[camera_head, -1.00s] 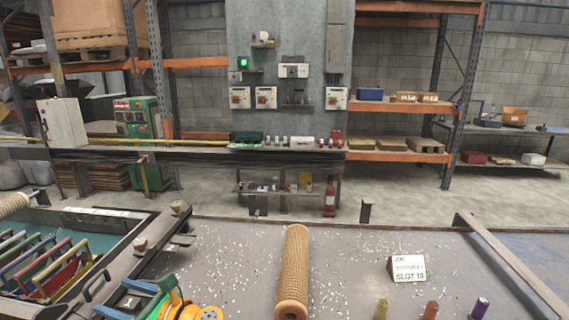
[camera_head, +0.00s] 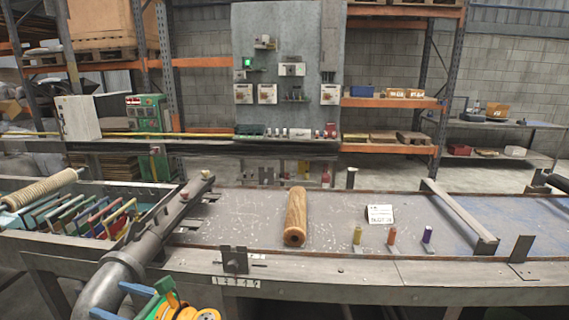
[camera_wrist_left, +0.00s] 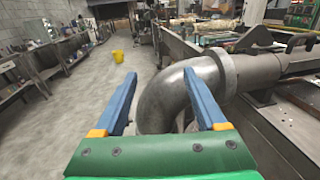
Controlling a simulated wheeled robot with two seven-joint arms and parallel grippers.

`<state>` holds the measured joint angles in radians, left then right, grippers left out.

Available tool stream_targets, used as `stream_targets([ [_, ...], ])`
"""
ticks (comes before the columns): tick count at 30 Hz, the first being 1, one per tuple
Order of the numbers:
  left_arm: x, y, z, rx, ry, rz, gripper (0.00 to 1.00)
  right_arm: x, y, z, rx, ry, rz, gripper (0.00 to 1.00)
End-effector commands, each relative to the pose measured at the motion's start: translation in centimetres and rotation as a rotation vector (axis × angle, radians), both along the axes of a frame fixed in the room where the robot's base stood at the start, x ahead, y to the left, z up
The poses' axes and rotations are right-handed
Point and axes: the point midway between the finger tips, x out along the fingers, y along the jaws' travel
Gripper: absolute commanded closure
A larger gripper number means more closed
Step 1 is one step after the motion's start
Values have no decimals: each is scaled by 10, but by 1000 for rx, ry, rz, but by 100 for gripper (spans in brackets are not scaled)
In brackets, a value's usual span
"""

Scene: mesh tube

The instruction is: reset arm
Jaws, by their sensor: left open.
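A brown tube (camera_head: 295,216) lies on the grey table top, its open round end toward me. My left gripper (camera_head: 108,300) is at the bottom left of the head view, well to the front left of the tube, outside the table's front edge. Its blue fingers with orange bases show apart in the left wrist view (camera_wrist_left: 163,90), with no tube between them. A thick grey pipe elbow (camera_wrist_left: 165,100) shows behind and between the fingers; I cannot tell whether they touch it. My right gripper is not in view.
A rack of coloured frames (camera_head: 85,217) and a ribbed roll (camera_head: 40,190) stand at the left. A metal bar (camera_head: 460,215) crosses the table. Open floor (camera_wrist_left: 95,110) shows in the wrist view.

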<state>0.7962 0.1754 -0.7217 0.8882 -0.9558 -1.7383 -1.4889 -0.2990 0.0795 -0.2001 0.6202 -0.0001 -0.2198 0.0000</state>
Motion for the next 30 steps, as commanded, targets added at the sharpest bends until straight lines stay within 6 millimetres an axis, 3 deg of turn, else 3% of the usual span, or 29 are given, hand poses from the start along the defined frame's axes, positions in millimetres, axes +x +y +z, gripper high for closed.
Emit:
stream_targets([
  [11, -3, -2, -73, -174, 11, -74, 26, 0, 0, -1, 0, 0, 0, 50],
  [17, -17, -8, -141, -355, 4, -106, 26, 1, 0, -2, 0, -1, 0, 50],
  [20, -32, -15, -184, -481, -7, -106, 26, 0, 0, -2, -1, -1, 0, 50],
  [23, -57, -27, -236, -644, -34, -84, 26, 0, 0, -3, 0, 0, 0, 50],
  [26, -99, -45, -300, -860, -88, -6, 26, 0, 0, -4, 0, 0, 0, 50],
  [30, -185, -84, -382, -1189, -238, 233, 26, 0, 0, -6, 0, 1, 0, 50],
])
